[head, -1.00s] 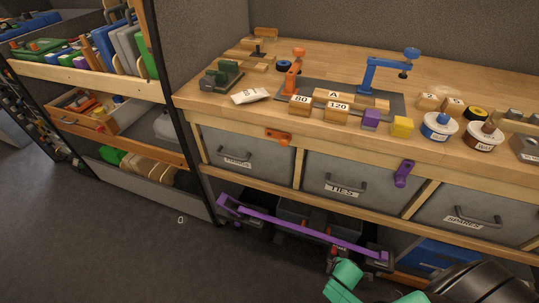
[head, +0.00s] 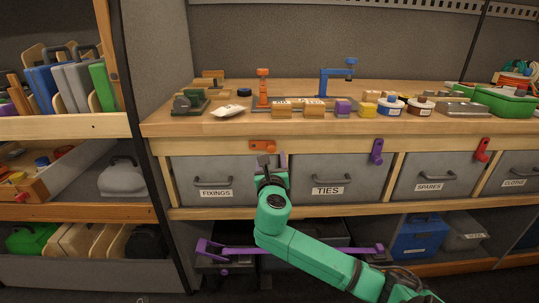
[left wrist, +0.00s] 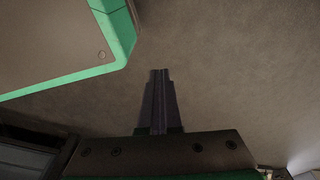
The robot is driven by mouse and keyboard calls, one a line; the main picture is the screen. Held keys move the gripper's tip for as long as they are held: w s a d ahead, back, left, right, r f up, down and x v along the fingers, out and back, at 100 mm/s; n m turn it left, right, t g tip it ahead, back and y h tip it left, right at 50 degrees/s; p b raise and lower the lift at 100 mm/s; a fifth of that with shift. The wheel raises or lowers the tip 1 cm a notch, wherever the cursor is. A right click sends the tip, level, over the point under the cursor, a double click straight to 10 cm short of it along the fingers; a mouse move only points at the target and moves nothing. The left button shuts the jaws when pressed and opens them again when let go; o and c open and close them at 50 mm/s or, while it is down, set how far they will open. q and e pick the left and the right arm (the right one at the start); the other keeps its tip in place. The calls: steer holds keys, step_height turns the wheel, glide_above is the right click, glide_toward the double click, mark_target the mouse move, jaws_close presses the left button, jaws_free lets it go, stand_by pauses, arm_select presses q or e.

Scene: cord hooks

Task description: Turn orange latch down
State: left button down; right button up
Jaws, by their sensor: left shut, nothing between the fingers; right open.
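The orange latch (head: 262,146) lies level, sideways, on the wooden rail above and between the FIXINGS and TIES drawers. My right gripper (head: 271,161) is open in the head view, with its fingers pointing up just below the latch. I cannot tell whether they touch it. My left gripper (left wrist: 160,74) shows in the left wrist view, shut and empty, with a plain grey-brown surface beyond it. The left gripper is not seen in the head view.
A purple latch (head: 376,151) and a red latch (head: 481,150) hang lower down along the same rail. The TIES drawer (head: 355,176) and FIXINGS drawer (head: 190,178) are shut. A purple bar (head: 225,250) lies across the low shelf area behind my right arm. The benchtop holds several small items.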

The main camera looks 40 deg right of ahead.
mark_target(271, 150)
steer(key=x, duration=0.5)
steer(key=shift+f, duration=0.1)
jaws_close()
steer(key=shift+f, duration=0.1)
stand_by(1.1)
